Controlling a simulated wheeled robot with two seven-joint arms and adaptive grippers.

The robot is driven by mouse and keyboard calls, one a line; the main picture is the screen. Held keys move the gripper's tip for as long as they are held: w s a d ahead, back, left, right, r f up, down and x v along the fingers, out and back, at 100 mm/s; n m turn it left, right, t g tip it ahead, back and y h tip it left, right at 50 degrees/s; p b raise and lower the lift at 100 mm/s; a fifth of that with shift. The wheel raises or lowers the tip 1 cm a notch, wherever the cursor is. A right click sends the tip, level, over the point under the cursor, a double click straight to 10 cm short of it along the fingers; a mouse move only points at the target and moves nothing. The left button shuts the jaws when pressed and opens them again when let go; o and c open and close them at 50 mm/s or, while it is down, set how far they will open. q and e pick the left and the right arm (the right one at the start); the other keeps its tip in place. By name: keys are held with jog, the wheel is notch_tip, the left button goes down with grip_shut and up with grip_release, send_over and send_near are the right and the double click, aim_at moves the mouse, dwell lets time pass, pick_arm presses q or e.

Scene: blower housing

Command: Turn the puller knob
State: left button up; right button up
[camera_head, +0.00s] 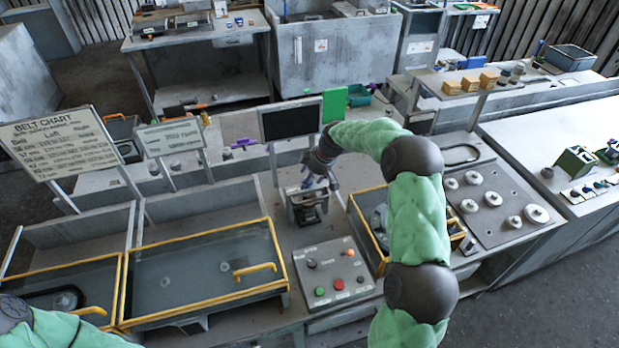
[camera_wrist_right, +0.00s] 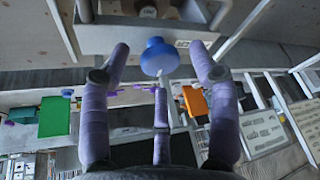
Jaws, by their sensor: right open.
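In the head view my right gripper (camera_head: 313,182) is just above a small dark puller device (camera_head: 308,210) on the bench, and the knob is hidden or too small to tell. Only part of my left arm shows at the lower left; its gripper is out of view.
A button panel (camera_head: 334,275) lies in front of the device. Yellow-framed glass covers (camera_head: 208,272) stand left of it, and a yellow-framed bin (camera_head: 367,225) is close on the right. A dark screen (camera_head: 290,119) stands behind. A plate with several round weights (camera_head: 492,199) lies farther right.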

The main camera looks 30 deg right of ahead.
jog(key=shift+f, duration=0.2)
jog(key=c, duration=1.1)
jog(key=shift+a+m, duration=0.1)
jog(key=shift+m, duration=0.2)
